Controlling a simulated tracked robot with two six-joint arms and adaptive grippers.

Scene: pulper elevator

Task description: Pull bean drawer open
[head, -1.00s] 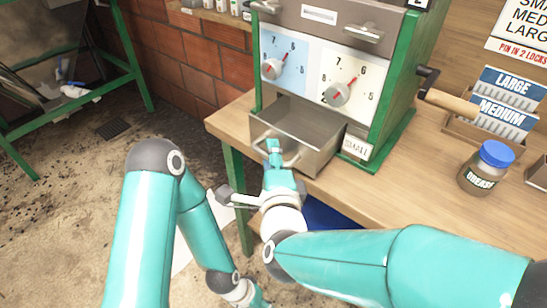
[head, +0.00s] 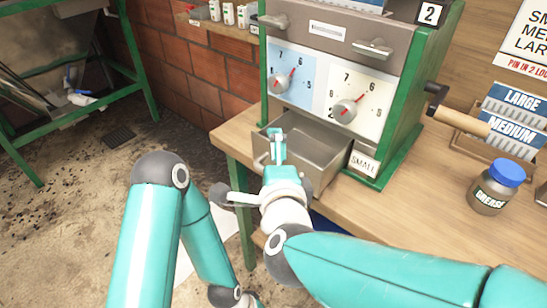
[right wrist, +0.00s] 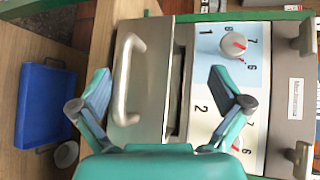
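The metal bean drawer (head: 325,150) sticks partway out of the front of the green-framed machine, and its open top shows an empty-looking inside. Its bar handle (right wrist: 122,80) shows clearly in the right wrist view, on the drawer's front face. My right gripper (right wrist: 160,72) is open, with its fingers wide apart in front of the drawer. The handle lies between the fingers, close to the left one, and is not clamped. In the head view the right gripper (head: 278,145) overlaps the drawer's front and hides part of the handle. My left arm hangs low, and its gripper is out of the picture.
The machine's dial panel (right wrist: 243,50) is just beyond the drawer. A grease jar (head: 496,187) and size plates (head: 513,115) stand on the wooden table (head: 400,230) to the right. A blue tray (right wrist: 45,105) lies left in the right wrist view. Floor left of the table is open.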

